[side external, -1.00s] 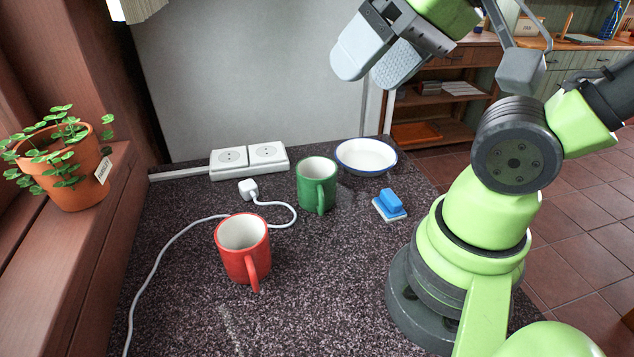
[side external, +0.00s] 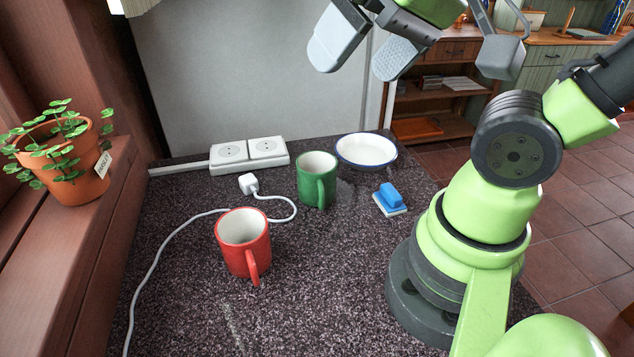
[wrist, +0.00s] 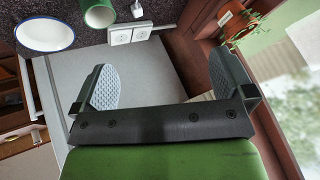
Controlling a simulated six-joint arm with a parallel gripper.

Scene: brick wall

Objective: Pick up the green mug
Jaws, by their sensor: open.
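The green mug (side external: 317,181) stands upright on the dark speckled counter (side external: 330,265), its handle facing the front. It also shows in the wrist view (wrist: 100,14) at the top, cut off by the frame edge. My gripper (side external: 348,62) is high above the counter, above the mug in the side picture, with its fingers apart and nothing between them. In the wrist view its two fingers (wrist: 165,84) are wide apart over a pale grey panel.
A red mug (side external: 243,244) stands in front and to the left. A white socket block (side external: 249,155), a plug with cable (side external: 249,185) and a potted plant (side external: 66,160) are left.

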